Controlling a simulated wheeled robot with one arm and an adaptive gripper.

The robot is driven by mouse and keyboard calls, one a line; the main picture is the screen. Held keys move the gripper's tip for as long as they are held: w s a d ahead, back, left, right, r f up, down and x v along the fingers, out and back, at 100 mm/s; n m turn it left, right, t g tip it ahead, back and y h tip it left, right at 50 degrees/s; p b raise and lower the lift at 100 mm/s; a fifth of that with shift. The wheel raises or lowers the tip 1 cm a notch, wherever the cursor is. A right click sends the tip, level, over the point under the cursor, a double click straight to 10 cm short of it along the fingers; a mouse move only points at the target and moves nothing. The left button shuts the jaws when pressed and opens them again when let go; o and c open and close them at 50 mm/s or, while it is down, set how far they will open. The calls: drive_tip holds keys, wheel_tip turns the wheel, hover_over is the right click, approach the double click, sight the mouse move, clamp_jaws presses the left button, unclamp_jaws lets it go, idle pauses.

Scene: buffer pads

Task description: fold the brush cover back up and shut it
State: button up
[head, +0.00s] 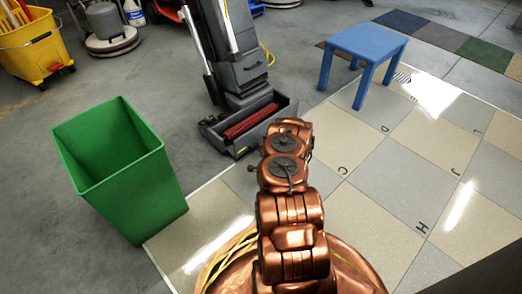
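The upright dark grey floor machine (239,70) stands at the top middle of the head view. Its low base housing (216,128) is open at the top, and a red brush (250,119) shows inside it. I cannot tell the brush cover apart from the dark housing parts around the brush. My copper arm reaches up from the bottom toward the right front corner of the housing and hides part of the floor there. My gripper is hidden beyond the arm's last visible joints, so its fingers and any contact do not show.
A green open bin (160,200) stands at left. A blue stool (366,42) stands at the upper right. A yellow mop bucket (35,50) and a round floor machine (110,40) are at the upper left. The tiled floor (375,190) right of my arm is clear.

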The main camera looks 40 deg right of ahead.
drive_tip(key=shift+w+d, duration=0.1)
drive_tip(key=shift+w, duration=0.15)
clamp_jaws()
idle(0.6)
